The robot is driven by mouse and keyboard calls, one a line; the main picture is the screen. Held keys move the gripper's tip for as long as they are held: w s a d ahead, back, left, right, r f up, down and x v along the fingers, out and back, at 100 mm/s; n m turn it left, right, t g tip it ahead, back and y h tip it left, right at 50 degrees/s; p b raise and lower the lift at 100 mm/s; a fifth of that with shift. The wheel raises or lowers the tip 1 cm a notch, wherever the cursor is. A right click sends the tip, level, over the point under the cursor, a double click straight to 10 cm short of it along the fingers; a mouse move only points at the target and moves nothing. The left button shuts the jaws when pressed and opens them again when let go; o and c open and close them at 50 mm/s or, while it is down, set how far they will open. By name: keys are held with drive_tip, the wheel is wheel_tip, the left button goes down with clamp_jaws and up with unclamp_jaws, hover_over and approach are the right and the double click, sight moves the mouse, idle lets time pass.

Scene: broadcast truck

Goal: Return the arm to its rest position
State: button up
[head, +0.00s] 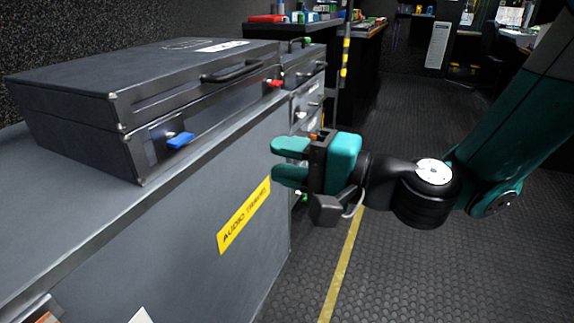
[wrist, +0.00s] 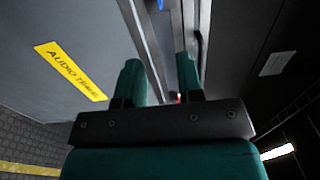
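My gripper (head: 280,162) is teal and black and points left, held in the air beside the front right edge of the grey cabinet. Its two fingers are apart with nothing between them. The wrist view shows the same gap between the teal fingertips (wrist: 160,72). My arm reaches in from the right side of the head view, above the floor. The gripper appears clear of the case and the cabinet, though the exact distance is hard to tell.
A closed black case (head: 80,125) with a blue latch (head: 181,140) and a red latch (head: 274,83) lies on the grey cabinet (head: 180,240). A yellow "AUDIO" label (head: 244,216) is on its front. The ribbed floor (head: 440,270) is open.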

drive_tip(key=s+n+g+h, duration=0.1)
drive_tip(key=s+n+g, duration=0.4)
drive_tip(key=s+n, duration=0.1)
drive_tip(key=s+d+f+n+g+h, duration=0.25)
drive_tip(key=s+d+n+h, duration=0.45)
drive_tip(key=d+h, duration=0.6)
drive_tip(key=s+d+r+p, duration=0.1)
drive_tip(key=r+p, duration=1.4)
drive_tip(key=p, duration=0.1)
drive_tip(key=s+d+r+m+y+p, duration=0.1)
drive_tip(key=d+r+p, duration=0.1)
drive_tip(key=r+p, duration=1.4)
drive_tip(key=shift+r+y, duration=0.15)
drive_tip(key=shift+y, duration=0.15)
drive_tip(key=shift+t, duration=0.25)
